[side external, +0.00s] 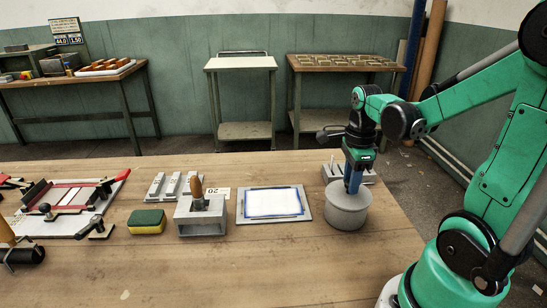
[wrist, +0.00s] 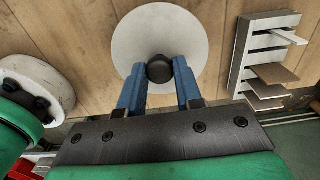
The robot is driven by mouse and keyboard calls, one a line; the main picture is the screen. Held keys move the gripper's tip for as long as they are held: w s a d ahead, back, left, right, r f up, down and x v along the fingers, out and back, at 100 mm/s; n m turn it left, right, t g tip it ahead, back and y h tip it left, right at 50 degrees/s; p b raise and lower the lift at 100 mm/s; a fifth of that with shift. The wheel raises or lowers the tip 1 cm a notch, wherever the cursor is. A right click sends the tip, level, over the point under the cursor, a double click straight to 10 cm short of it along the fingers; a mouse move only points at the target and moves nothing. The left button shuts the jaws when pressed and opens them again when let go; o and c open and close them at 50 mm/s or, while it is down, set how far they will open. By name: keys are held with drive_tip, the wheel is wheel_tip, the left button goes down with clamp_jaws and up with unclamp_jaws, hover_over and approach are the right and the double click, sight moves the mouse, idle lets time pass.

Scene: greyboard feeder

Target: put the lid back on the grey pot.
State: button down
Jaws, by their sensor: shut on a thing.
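The grey pot (side external: 346,216) stands upright near the right end of the wooden table. Its round pale grey lid (wrist: 160,30) fills the upper middle of the wrist view, with a dark round knob (wrist: 159,69) at its centre. My gripper (wrist: 161,78) has its blue fingers on either side of the knob, shut on it. In the side view my gripper (side external: 352,186) points straight down over the pot's top. The lid looks level at the pot's top there; whether it is fully seated I cannot tell. The fingers hide the knob in the side view.
A slotted grey rack (side external: 361,177) stands just behind the pot, also in the wrist view (wrist: 250,52). Left of the pot lie a blue-framed board (side external: 304,218), a grey block (side external: 201,228) with a wooden-handled tool, and a sponge (side external: 147,222). The front of the table is clear.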

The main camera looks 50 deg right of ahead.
drive_tip(key=shift+c, duration=0.2)
unclamp_jaws()
idle(0.3)
drive_tip(key=shift+r, duration=0.1)
drive_tip(key=shift+r, duration=3.4)
clamp_jaws()
